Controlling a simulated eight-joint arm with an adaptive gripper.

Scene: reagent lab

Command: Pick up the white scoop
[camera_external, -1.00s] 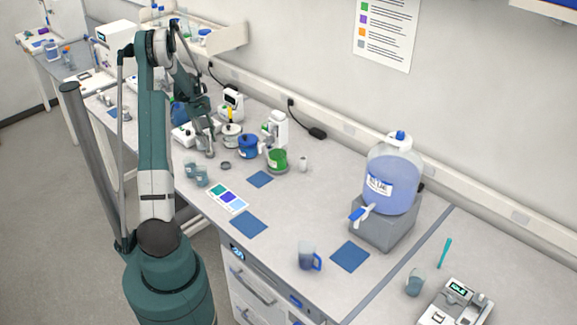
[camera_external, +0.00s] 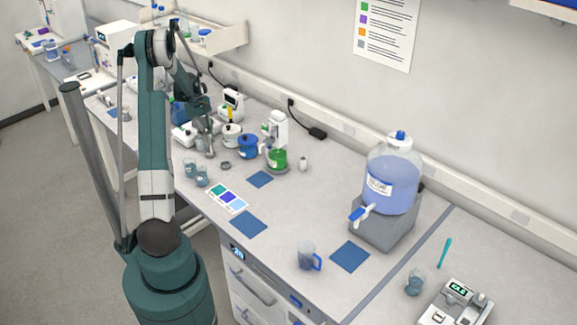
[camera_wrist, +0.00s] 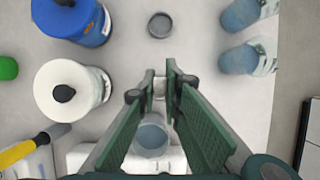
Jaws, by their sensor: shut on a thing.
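My gripper (camera_wrist: 160,83) is low over the bench, its green fingers close together at the tips. A small white piece, which I take to be part of the white scoop (camera_wrist: 159,89), shows between the fingertips. The rest of its shape is hard to make out, and I cannot tell whether it is clear of the bench. In the external view my gripper (camera_external: 209,153) is beside the white jar, and the scoop cannot be made out there.
A white jar (camera_wrist: 72,92) and a blue jar (camera_wrist: 82,18) stand at left in the wrist view. A small dark-rimmed dish (camera_wrist: 160,24) lies ahead. Two beakers (camera_wrist: 243,58) are at right. A round blue-grey vessel (camera_wrist: 151,136) shows between my fingers. Bench around the dish is free.

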